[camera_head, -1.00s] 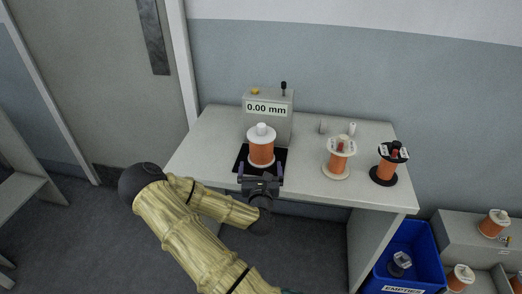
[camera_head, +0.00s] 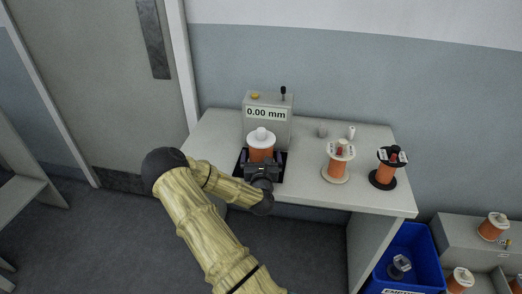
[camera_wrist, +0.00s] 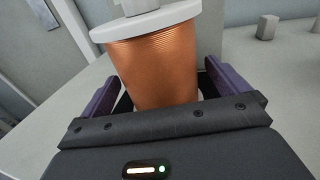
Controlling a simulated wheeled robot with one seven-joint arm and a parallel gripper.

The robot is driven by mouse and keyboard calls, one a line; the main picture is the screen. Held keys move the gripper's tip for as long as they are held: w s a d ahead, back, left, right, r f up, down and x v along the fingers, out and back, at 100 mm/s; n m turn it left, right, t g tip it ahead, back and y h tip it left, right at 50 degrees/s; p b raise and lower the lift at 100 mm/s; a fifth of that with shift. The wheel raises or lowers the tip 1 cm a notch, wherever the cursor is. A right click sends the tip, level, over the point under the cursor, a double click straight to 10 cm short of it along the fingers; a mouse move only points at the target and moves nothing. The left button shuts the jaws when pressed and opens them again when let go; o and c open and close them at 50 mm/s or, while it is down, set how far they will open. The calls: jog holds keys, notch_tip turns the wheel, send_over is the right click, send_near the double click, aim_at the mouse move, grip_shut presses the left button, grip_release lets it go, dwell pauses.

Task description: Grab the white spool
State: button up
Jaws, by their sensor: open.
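A white-flanged spool wound with copper wire (camera_head: 262,150) stands upright on the black pad in front of the gauge. A white knob-like piece is on its top. In the wrist view the copper winding (camera_wrist: 155,65) fills the middle, with the white top flange above it. My gripper (camera_head: 263,165) is at the near side of this spool, low down. In the wrist view its purple fingers are apart, one left and one right of the winding (camera_wrist: 155,90). I cannot tell whether they touch it. The spool's base is mostly hidden by my gripper.
The gauge box (camera_head: 267,125) reading 0.00 mm stands right behind the spool. A white-flanged spool (camera_head: 338,160) and a black-flanged spool (camera_head: 386,168) stand to the right on the table (camera_head: 215,145). A blue bin (camera_head: 425,255) and shelf spools (camera_head: 492,228) are at lower right.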

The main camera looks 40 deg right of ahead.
aim_at(261, 129)
jog(key=shift+x, duration=1.05)
jog(key=c, duration=1.6)
jog(key=shift+r, duration=0.1)
jog(key=shift+c, duration=0.9)
jog(key=shift+r, duration=0.15)
notch_tip(261, 129, up, 10)
jog(key=shift+f+p, duration=0.1)
jog(key=shift+p, duration=0.3)
